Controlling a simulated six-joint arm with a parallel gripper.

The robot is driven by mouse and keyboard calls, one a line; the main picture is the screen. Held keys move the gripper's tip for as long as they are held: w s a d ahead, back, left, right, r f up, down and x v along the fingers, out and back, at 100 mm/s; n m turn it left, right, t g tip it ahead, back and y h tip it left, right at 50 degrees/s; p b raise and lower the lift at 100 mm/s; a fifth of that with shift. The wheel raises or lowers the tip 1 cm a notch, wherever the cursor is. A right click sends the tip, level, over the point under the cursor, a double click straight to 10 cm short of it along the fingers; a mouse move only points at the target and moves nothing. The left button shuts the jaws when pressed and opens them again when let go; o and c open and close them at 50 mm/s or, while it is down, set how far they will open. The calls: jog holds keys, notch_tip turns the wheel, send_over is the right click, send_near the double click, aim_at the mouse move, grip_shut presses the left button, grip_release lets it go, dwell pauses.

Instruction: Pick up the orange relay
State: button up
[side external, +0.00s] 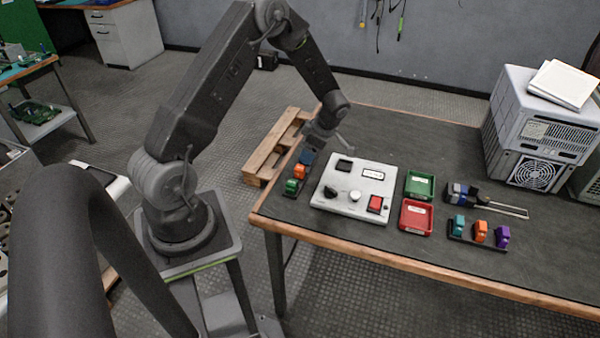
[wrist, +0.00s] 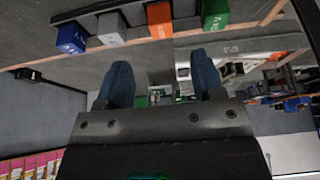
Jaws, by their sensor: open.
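In the wrist view the orange relay (wrist: 159,18) is at the top edge, partly cut off, between a grey relay (wrist: 112,28) and a green one. A second orange relay (side external: 481,232) stands in the right rack between teal and purple ones. My gripper (side external: 328,148) is above the table's back left, near the left rack's blue end. In the wrist view its fingers (wrist: 162,78) are apart with nothing held between them.
A grey control panel (side external: 352,190) with a knob and red switch stands right of the left rack. Green (side external: 420,185) and red (side external: 416,216) trays lie beyond it. A computer case (side external: 535,130) is at the far right. The table's front strip is clear.

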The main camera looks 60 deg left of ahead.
aim_at(300, 167)
jog(key=x, duration=0.8)
jog(key=shift+s+d+f, duration=0.1)
jog(key=shift+f, duration=0.1)
jog(key=shift+c, duration=0.3)
jog(key=c, duration=0.9)
jog(key=shift+r, duration=0.15)
jog(key=shift+c, duration=0.2)
